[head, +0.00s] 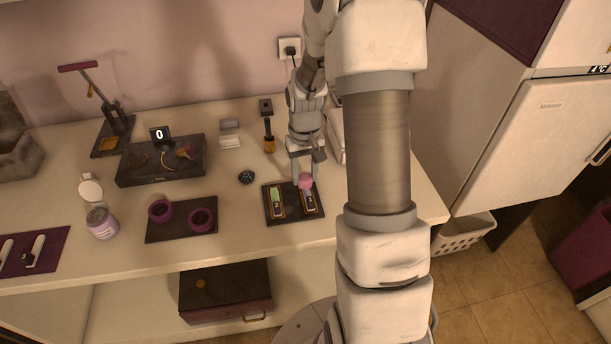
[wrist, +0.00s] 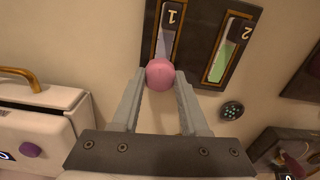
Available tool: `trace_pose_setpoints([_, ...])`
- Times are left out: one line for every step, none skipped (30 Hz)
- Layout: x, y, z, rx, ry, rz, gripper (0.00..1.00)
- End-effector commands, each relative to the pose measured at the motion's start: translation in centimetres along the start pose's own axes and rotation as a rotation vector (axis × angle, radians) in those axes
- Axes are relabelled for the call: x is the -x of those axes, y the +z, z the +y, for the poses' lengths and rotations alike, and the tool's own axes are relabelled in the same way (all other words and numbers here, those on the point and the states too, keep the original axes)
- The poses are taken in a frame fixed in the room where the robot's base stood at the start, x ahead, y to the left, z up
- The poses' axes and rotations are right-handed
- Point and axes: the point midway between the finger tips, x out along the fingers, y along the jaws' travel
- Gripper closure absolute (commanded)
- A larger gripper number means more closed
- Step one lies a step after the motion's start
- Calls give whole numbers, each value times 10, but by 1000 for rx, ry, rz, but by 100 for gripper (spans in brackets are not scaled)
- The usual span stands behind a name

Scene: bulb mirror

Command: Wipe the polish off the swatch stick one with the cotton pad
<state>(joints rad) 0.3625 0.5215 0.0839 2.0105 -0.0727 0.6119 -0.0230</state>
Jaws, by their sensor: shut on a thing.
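My gripper (head: 305,176) is shut on a round pink cotton pad (wrist: 160,74), which sits between its fingertips. Swatch stick one (wrist: 165,44), marked 1, has a bluish-violet face and lies in a brown-edged slot of the dark board (wrist: 195,40). In the head view stick one (head: 309,204) is the right-hand one, and the pad (head: 306,183) covers its far end. I cannot tell whether the pad touches it. Swatch stick two (wrist: 225,50), marked 2, has a green face and lies beside it.
A small dark round thing (head: 247,177) lies left of the board. A dark mat with two purple-rimmed cups (head: 202,220) is farther left, near a jar (head: 101,222). A dark box with a 0 display (head: 160,172) stands behind. The counter in front of the board is clear.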

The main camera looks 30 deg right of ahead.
Motion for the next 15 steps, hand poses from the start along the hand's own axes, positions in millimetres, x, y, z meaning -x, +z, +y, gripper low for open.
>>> trace_pose_setpoints([0, -1, 0, 0, 0, 1, 100])
trace_pose_setpoints([-1, 0, 0, 0, 0, 1, 100])
trace_pose_setpoints([-1, 1, 0, 0, 0, 1, 100])
trace_pose_setpoints([-1, 3, 0, 0, 0, 1, 100])
trace_pose_setpoints([-1, 4, 0, 0, 0, 0, 100])
trace_pose_setpoints([-2, 6, 0, 0, 0, 0, 100])
trace_pose_setpoints([-2, 8, 0, 0, 0, -1, 100])
trace_pose_setpoints([-2, 9, 0, 0, 0, -1, 100])
trace_pose_setpoints([-2, 10, 0, 0, 0, -2, 100])
trace_pose_setpoints([-2, 10, 0, 0, 0, -2, 100])
trace_pose_setpoints([-2, 11, 0, 0, 0, -3, 100])
trace_pose_setpoints([-2, 13, -1, 0, 0, -4, 100])
trace_pose_setpoints([-2, 15, -1, 0, 0, -4, 100])
trace_pose_setpoints([-2, 17, -1, 0, 0, -5, 100])
trace_pose_setpoints([-2, 20, -1, 0, 0, -6, 100])
